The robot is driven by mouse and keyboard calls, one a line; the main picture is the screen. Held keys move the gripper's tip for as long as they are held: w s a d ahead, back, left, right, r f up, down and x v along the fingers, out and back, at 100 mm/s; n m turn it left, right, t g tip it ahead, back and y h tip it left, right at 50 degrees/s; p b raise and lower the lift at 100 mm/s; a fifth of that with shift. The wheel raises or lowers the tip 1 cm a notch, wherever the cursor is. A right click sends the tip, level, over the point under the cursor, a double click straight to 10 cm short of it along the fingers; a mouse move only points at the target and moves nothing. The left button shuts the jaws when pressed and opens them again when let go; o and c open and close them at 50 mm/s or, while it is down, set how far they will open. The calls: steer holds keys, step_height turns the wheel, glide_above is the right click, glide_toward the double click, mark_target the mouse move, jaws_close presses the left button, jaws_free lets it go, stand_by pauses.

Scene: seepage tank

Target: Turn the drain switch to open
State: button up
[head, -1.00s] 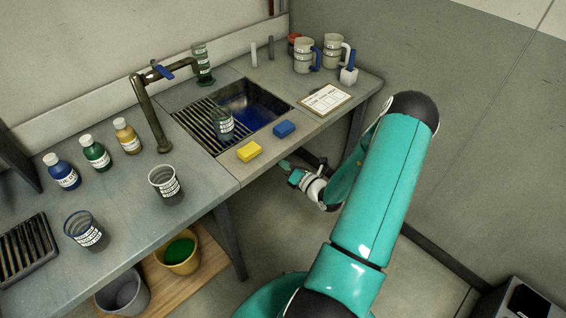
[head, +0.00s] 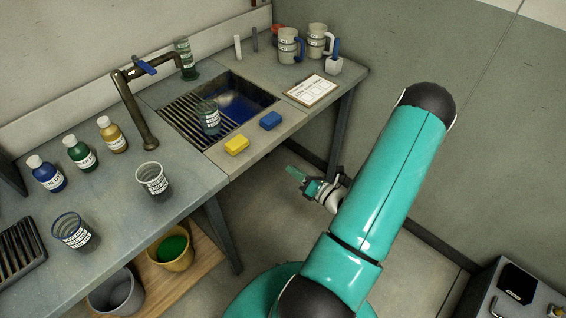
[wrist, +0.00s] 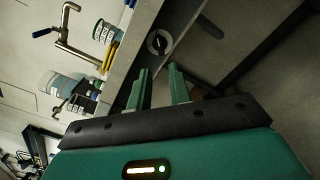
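A round switch (wrist: 159,42), a dark dial with a light ring and a slanted bar, shows in the wrist view on the front face of the counter. I take it for the drain switch; it does not show in the head view. My gripper (wrist: 158,78) points towards it with two green fingers apart and nothing between them. The dial lies just beyond the fingertips, apart from them. In the head view, my gripper (head: 296,174) hangs in front of the counter, below the sink (head: 262,86).
A cup (head: 209,120) stands on the sink grate. A yellow bucket (head: 171,253) and grey bucket (head: 117,292) stand on the lower shelf. A dark box (head: 520,285) stands at right.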

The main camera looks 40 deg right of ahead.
steer(key=s, duration=0.2)
steer(key=shift+s, duration=0.4)
steer(key=w+a+r+n+g+y, duration=0.2)
steer(key=a+r+n+g+y, duration=0.45)
steer(key=a+n, duration=0.5)
steer(key=w+a+r+n+g+y, duration=0.35)
steer(key=a+r+n+g, duration=0.35)
steer(key=a+r+n, duration=0.4)
steer(key=s+a+r+n+h, duration=0.4)
steer(key=r+n, duration=0.3)
steer(key=n, duration=0.4)
steer(key=s+a+r+n+t+h, duration=0.1)
steer(key=s+a+r+n+h, duration=0.3)
steer(key=n, duration=0.7)
steer(key=shift+a+r+h, duration=0.15)
steer(key=shift+r+h, duration=1.15)
steer(key=shift+r, duration=0.7)
